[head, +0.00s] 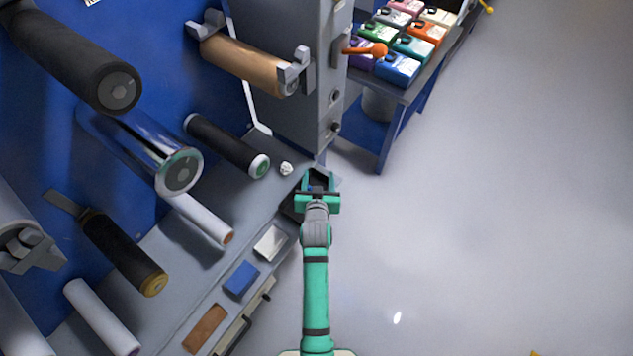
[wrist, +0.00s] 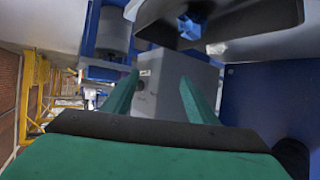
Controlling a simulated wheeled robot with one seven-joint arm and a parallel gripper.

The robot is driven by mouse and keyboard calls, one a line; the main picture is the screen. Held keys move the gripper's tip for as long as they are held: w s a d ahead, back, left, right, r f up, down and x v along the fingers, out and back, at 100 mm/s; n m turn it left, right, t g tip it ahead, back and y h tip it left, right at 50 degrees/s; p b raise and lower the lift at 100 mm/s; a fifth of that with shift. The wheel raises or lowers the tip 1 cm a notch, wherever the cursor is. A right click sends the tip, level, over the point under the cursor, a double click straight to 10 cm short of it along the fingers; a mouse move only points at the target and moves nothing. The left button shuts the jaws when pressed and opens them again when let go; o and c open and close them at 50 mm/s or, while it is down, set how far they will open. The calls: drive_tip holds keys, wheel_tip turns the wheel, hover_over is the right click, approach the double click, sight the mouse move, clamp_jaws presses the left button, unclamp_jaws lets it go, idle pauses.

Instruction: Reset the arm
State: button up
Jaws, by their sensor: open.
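My green arm reaches up the middle of the head view, with my gripper (head: 318,178) at its far end. The gripper is beside the front corner of the grey machine ledge (head: 258,200), over a dark tray (head: 291,207) that it partly hides. In the wrist view the two green fingers of my gripper (wrist: 160,90) stand apart with nothing between them. A dark tray holding a blue piece (wrist: 190,27) shows at the top of that view, beyond the fingertips.
Several rollers stick out from the blue panel at left, including a copper one (head: 245,63) and a black one (head: 228,146). A crumpled white ball (head: 286,168) lies on the ledge. A table (head: 412,92) with coloured boxes stands at the back. The floor (head: 510,200) at right is clear.

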drive_tip(key=shift+v, duration=1.25)
drive_tip(key=s+t, duration=0.1)
drive_tip(key=s, duration=2)
drive_tip(key=s+a+r+t, duration=0.1)
drive_tip(key=s+r, duration=1.1)
drive_tip(key=s, duration=0.4)
drive_tip(key=shift+s+a+r+n+t+y, duration=0.2)
drive_tip(key=shift+s+r+n+t+y, duration=0.1)
drive_tip(key=shift+s, duration=0.1)
